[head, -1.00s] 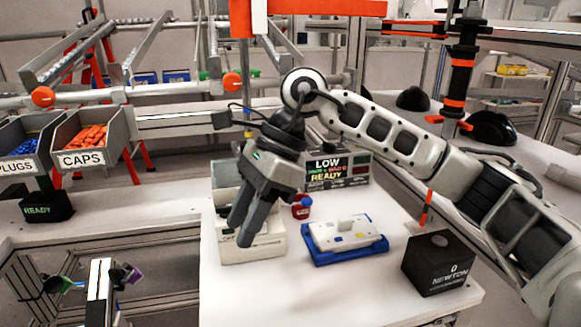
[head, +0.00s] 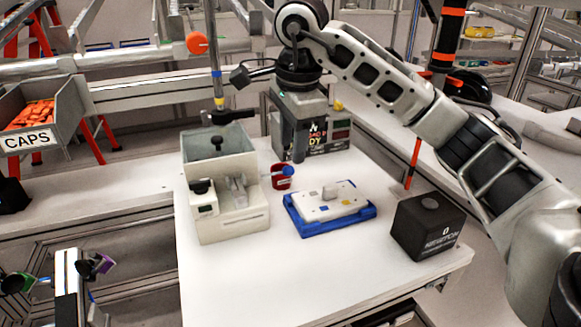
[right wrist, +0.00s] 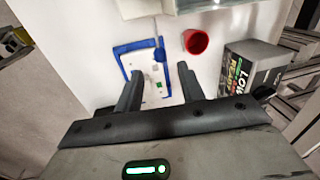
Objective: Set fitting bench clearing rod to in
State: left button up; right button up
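My right gripper (head: 291,159) hangs from the right arm, pointing down over the back of the white bench (head: 225,285). In the right wrist view its two fingers (right wrist: 159,88) stand apart with nothing between them. A beige boxy device (head: 232,222) with black knobs stands to the left of the gripper in the head view. I cannot tell which part is the clearing rod. My left gripper is not in view.
A white fixture (head: 328,202) sits on a blue tray (head: 309,231). A black box (head: 428,227) stands at the right, and a sign box (head: 341,131) is behind the gripper. A bin of orange caps (head: 34,115) is at far left. The bench front is clear.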

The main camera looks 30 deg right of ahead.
aim_at(291, 167)
jog(key=shift+w+d+f, duration=0.1)
jog(key=shift+w+f, duration=0.1)
jog(key=shift+f, duration=1)
jog(key=shift+w+f, duration=0.2)
jog(key=shift+f, duration=0.95)
grip_shut()
jog(key=shift+w+a+p, duration=0.2)
jog(key=shift+a, duration=0.6)
jog(key=shift+w+a+p, duration=0.15)
jog(key=shift+a, duration=0.65)
grip_release()
